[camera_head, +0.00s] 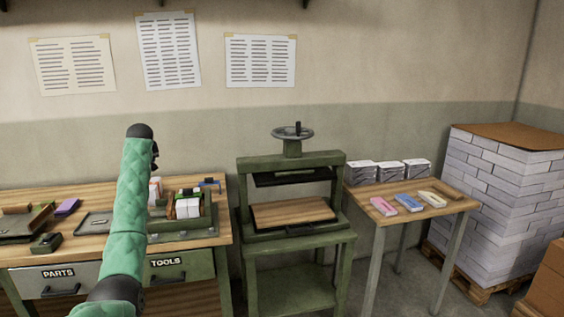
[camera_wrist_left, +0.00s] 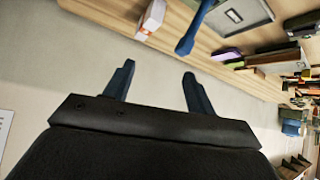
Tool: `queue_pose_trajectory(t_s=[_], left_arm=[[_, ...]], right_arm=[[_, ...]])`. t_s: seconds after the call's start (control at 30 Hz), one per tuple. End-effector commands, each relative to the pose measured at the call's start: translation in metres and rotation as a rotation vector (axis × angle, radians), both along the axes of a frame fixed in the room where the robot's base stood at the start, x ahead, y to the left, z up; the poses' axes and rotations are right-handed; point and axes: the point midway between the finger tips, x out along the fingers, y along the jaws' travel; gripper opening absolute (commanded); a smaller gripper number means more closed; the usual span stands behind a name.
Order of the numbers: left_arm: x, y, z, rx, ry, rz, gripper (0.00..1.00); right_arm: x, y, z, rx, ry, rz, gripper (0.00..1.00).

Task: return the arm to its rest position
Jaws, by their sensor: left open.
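My left arm (camera_head: 130,210) in its green padded sleeve rises from the bottom of the head view, in front of the workbench. It ends in a dark joint at the top, and its gripper is not clear there. In the left wrist view my left gripper (camera_wrist_left: 159,69) shows two dark blue fingers spread apart. Nothing is between them; a pale wall lies behind. My right arm and gripper are not in view.
A wooden workbench (camera_head: 95,252) with tools and a green tray (camera_head: 205,221) stands at left. A green press (camera_head: 293,180) is in the middle. A small table (camera_head: 400,217) with paper packs and colored blocks, and a stack of paper reams (camera_head: 500,205), are at right.

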Motion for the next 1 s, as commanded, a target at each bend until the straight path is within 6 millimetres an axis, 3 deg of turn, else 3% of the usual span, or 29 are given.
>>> queue_pose_trajectory(t_s=[0.17,0.37,0.67,1.0], left_arm=[[-0.005,-0.035,-0.012,0.099,-0.046,-0.138,0.56],[-0.02,-0.08,-0.054,0.189,-0.07,-0.279,0.56],[-0.067,-0.152,-0.159,0.257,-0.067,-0.457,0.56],[-0.151,-0.223,-0.293,0.226,-0.016,-0.584,0.56]], right_arm=[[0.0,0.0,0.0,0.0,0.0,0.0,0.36],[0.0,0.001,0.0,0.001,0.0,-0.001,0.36],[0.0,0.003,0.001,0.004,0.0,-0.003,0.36],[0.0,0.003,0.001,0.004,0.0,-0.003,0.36]])
